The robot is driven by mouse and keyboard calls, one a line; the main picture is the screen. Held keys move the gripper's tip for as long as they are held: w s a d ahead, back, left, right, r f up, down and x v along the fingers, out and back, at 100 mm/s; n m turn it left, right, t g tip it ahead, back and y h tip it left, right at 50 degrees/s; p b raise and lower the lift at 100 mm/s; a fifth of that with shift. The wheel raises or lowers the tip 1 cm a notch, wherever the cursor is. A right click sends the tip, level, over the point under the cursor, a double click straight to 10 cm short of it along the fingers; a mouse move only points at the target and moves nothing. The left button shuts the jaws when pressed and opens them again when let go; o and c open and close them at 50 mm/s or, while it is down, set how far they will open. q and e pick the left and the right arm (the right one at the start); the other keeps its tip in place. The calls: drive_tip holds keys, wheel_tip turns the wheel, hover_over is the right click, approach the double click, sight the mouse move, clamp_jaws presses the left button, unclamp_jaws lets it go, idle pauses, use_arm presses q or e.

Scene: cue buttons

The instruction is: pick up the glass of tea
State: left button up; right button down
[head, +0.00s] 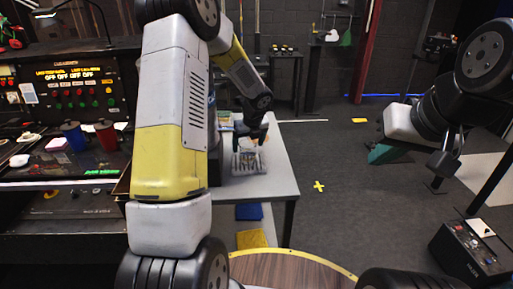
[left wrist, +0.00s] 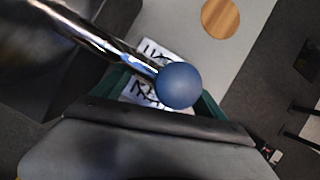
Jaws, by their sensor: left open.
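I cannot make out a glass of tea in either view. My left gripper (head: 251,133) is open above the grey table (head: 277,185) in the head view, with nothing visible between its fingers. Below it lies a white item with black marks (head: 246,162), which also shows in the left wrist view (left wrist: 143,93). A round wooden disc (left wrist: 221,17) lies on the table in the left wrist view. My right gripper (head: 446,160) hangs at the right, away from the table; its jaw opening is unclear.
A blue ball (left wrist: 179,86) on a shiny rod crosses the left wrist view. A blue mug (head: 73,136) and a red mug (head: 106,135) stand on the console at left. A control box (head: 474,250) is at lower right. The floor right of the table is mostly clear.

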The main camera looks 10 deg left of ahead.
use_arm(q)
clamp_jaws()
drive_tip(key=shift+r, duration=0.15)
idle(0.4)
drive_tip(key=s+d, duration=0.4)
drive_tip(key=s, duration=0.3)
drive_tip(key=s+d+r, duration=0.1)
drive_tip(key=s+d, duration=0.4)
drive_tip(key=s, duration=0.3)
drive_tip(key=shift+r, duration=0.15)
idle(0.3)
drive_tip(key=shift+s+d, duration=0.15)
drive_tip(key=shift+s, duration=0.05)
idle(1.1)
